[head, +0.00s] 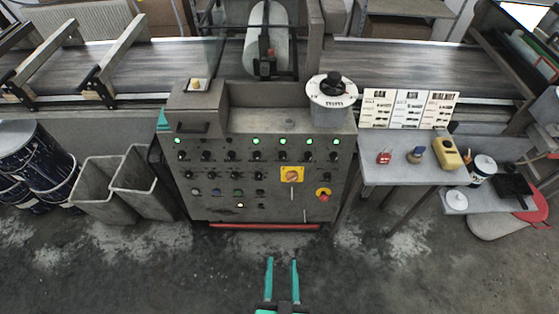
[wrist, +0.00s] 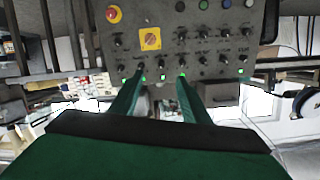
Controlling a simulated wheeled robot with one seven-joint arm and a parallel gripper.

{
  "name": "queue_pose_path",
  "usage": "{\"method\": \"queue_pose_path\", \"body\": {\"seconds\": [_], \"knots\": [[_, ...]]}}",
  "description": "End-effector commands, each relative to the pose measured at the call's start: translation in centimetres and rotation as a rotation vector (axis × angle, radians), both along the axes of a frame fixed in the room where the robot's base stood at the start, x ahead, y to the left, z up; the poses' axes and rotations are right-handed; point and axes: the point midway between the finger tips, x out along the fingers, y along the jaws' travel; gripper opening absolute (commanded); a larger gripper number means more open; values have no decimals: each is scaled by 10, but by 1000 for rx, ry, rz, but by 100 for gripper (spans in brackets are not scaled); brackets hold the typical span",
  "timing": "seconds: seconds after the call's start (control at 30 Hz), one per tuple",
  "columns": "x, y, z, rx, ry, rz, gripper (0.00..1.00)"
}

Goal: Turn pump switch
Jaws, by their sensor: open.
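The control panel (head: 225,205) stands in the middle of the head view, with rows of small black rotary switches (head: 257,156) under a row of lit green lamps (head: 257,141). Labels are too small to read, so I cannot tell which is the pump switch. A larger rotary switch (head: 291,174) on a yellow plate sits right of centre. My gripper (head: 282,263) is open and empty, in front of the panel and apart from it. In the wrist view the panel (wrist: 205,42) appears upside down, beyond my two spread green fingers (wrist: 160,80).
A red emergency stop (head: 323,194) is at the panel's lower right. A red bar (head: 264,226) runs along its bottom. A side table (head: 388,173) with small containers stands to the right. Grey bins (head: 104,190) and drums (head: 32,152) stand left. Floor before the panel is clear.

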Motion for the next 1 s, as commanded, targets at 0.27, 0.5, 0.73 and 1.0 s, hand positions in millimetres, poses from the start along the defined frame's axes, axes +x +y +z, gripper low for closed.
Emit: {"method": "queue_pose_path", "body": {"seconds": [0.27, 0.5, 0.73, 1.0], "knots": [[104, -4, -17, 189, 7, -47, 42], [195, -3, -9, 350, 20, -80, 42], [255, 0, 8, 463, 35, -100, 42], [280, 0, 13, 501, 45, -108, 42]]}}
